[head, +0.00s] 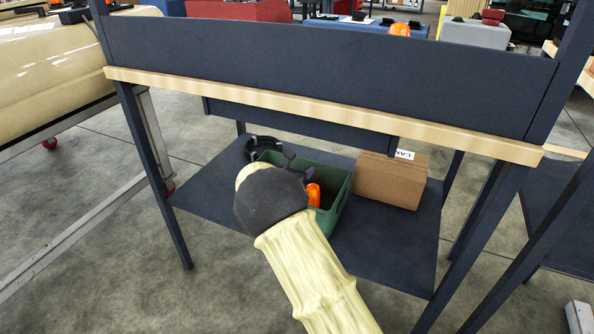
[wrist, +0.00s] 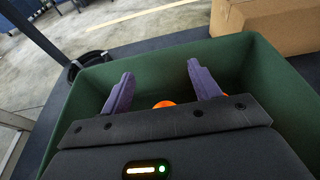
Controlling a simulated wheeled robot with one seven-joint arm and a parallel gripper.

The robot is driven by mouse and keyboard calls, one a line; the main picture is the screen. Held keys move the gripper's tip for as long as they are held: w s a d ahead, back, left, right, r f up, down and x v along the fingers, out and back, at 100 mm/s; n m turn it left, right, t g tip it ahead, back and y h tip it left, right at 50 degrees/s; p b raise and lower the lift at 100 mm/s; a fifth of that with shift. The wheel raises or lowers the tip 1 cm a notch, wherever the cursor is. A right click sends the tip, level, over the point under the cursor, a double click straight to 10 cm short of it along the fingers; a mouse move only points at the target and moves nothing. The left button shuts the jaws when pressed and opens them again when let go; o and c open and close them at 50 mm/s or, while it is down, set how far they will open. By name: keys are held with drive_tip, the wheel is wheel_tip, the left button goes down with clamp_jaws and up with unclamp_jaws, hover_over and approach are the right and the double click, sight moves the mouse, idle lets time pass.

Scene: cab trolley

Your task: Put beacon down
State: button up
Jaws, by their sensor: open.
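An orange beacon (head: 314,194) is inside a green crate (head: 337,182) on the lower shelf of the trolley.
A cardboard box (head: 392,180) stands right of the crate on the dark lower shelf (head: 385,245). A black ring-shaped item (head: 262,146) lies behind the crate to the left. The trolley's upper board (head: 330,62) and legs frame the space. The shelf's front right is bare.

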drive_tip(key=p+v, duration=0.1)
drive_tip(key=v, duration=0.3)
drive_tip(key=p+v, duration=0.1)
drive_tip(key=v, duration=0.3)
drive_tip(key=p+v, duration=0.2)
drive_tip(key=v, duration=0.2)
drive_tip(key=shift+r, duration=0.3)
drive_tip(key=s+d+f+m+g, duration=0.1)
drive_tip(key=s+d+m+g, duration=0.25)
drive_tip(key=d, duration=0.35)
drive_tip(key=s+d+m+g+h, duration=0.1)
drive_tip(key=s+d+m+g, duration=0.15)
drive_tip(key=d+m, duration=0.3)
drive_tip(key=s+d+f+m+g, duration=0.1)
drive_tip(key=s+d+m+g, duration=0.25)
drive_tip(key=d, duration=0.35)
drive_tip(key=s+d+r+m+g+y, duration=0.1)
drive_tip(key=s+d+m+y, duration=0.2)
drive_tip(key=s+m, duration=0.5)
drive_tip(key=s+d+r+m+y, duration=0.1)
drive_tip(key=s+d+m+y, duration=0.1)
drive_tip(key=s+m, duration=0.7)
drive_tip(key=shift+s+d+r+m+g+y, duration=0.2)
drive_tip(key=shift+s+d+m+g+y, duration=0.25)
drive_tip(key=shift+m, duration=0.8)
